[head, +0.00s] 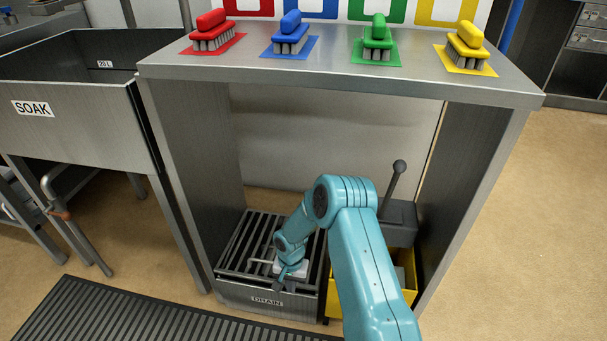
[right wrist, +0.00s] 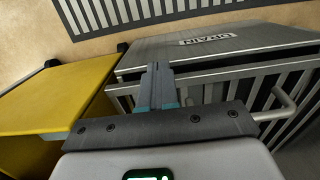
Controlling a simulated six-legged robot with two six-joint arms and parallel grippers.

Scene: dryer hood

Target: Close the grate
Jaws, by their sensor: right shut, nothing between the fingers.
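The slatted dark grate (head: 247,241) lies over the top of the metal drain box, whose front carries a DRAIN label (head: 268,301). The grate's bars and light frame also show in the right wrist view (right wrist: 206,92), close to the box rim. I cannot tell whether it sits fully flush. A bar handle (right wrist: 286,104) stands out from the grate at the right of the wrist view. My right gripper (head: 280,281) is over the front part of the grate. Its fingers (right wrist: 158,90) are shut and empty, near the front rim. My left gripper is out of view.
A yellow bin (head: 411,281) stands right beside the drain box, with a grey lever unit (head: 397,222) behind. A steel bench (head: 340,75) with several brushes spans above, its side panels flanking the box. A ribbed mat (head: 150,318) lies in front.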

